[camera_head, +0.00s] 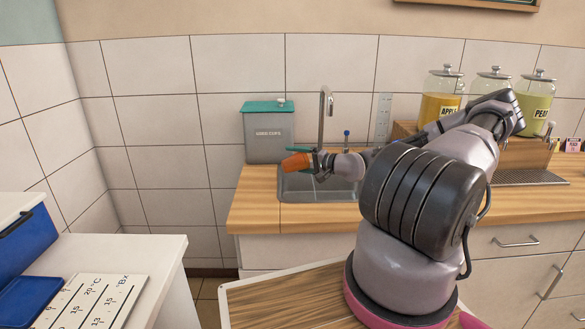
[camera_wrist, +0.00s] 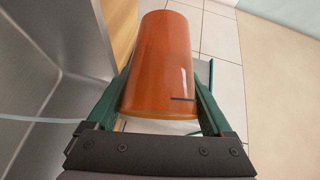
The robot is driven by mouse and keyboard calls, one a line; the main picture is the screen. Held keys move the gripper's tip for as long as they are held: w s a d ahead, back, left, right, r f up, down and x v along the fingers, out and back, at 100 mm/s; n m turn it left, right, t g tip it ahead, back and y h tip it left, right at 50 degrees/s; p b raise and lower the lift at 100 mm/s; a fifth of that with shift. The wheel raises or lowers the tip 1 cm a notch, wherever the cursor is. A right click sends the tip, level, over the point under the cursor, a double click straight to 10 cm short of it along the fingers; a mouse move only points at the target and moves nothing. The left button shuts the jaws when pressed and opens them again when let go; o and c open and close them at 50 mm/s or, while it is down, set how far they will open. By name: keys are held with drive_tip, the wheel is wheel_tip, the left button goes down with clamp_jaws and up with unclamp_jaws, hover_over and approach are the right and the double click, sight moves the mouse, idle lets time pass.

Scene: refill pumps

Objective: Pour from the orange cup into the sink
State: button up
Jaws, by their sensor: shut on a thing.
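The orange cup (camera_head: 294,162) is in my gripper (camera_head: 312,162) above the left part of the sink in the head view. It is tilted well over, lying nearly on its side, with its far end towards the left. In the wrist view the orange cup (camera_wrist: 160,65) sits between the two green fingers of my gripper (camera_wrist: 160,105), which are shut on it. A short dark line shows on its side. The metal sink (camera_head: 318,186) is set in the wooden counter; its wall (camera_wrist: 50,75) also shows in the wrist view. The cup's inside is hidden, and I see no liquid stream.
A tap (camera_head: 325,110) stands behind the sink. A grey bin with a teal lid (camera_head: 268,135) stands at the counter's back left. Glass jars (camera_head: 440,98) stand at the back right. A white table (camera_head: 150,262) is at the lower left.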

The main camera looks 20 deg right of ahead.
drive_tip(key=shift+d+r+m+y, duration=0.1)
drive_tip(key=shift+d+m+y, duration=0.1)
drive_tip(key=shift+m+y, duration=0.15)
idle(0.6)
drive_tip(key=shift+d+r+m+t+y, duration=0.2)
drive_tip(key=shift+m+t+y, duration=0.15)
drive_tip(key=shift+m, duration=0.25)
drive_tip(key=shift+d+r+m+t+y, duration=0.15)
drive_tip(key=shift+m+t+y, duration=0.05)
drive_tip(key=shift+m+t, duration=0.3)
drive_tip(key=shift+c, duration=0.2)
